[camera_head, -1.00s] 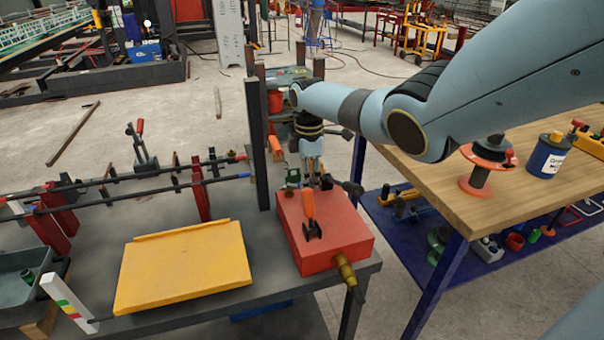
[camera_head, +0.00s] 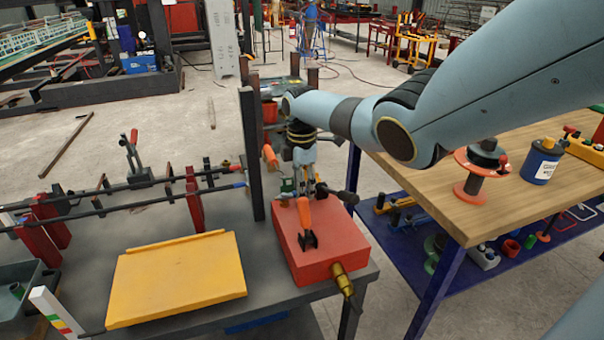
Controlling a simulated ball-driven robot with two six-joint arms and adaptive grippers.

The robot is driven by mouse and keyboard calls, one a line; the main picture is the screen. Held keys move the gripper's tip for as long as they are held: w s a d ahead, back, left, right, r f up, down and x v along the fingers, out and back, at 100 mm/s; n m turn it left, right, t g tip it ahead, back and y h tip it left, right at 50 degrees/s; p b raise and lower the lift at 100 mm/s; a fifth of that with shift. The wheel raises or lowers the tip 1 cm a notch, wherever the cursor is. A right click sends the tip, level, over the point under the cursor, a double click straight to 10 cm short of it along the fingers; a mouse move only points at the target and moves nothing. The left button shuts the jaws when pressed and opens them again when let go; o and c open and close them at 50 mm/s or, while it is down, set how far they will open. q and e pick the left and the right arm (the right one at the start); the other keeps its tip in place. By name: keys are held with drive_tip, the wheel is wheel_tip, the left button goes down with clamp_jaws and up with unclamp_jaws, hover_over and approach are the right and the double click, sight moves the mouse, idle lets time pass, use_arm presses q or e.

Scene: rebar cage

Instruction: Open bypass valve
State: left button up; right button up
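A red box (camera_head: 330,253) sits at the right end of the grey bench. An orange lever (camera_head: 304,213) on a black base stands on its top, and a brass fitting (camera_head: 342,279) sticks out of its front right corner. I cannot tell which part is the bypass valve. My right gripper (camera_head: 306,186) points down at the back of the box, behind the orange lever, near a small green part (camera_head: 287,187) and a black handle (camera_head: 341,195). Its fingertips are small and partly hidden, so their opening and any contact are unclear. My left gripper is out of view.
A dark upright post (camera_head: 251,155) stands left of my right gripper, with an orange handle (camera_head: 270,156) beside it. A yellow plate (camera_head: 180,277) lies left of the box. Clamped bars (camera_head: 130,190) cross the bench's left side. A wooden table (camera_head: 470,215) stands right.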

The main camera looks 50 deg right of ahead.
wheel_tip(320, 180, up, 12)
idle(0.6)
idle(0.5)
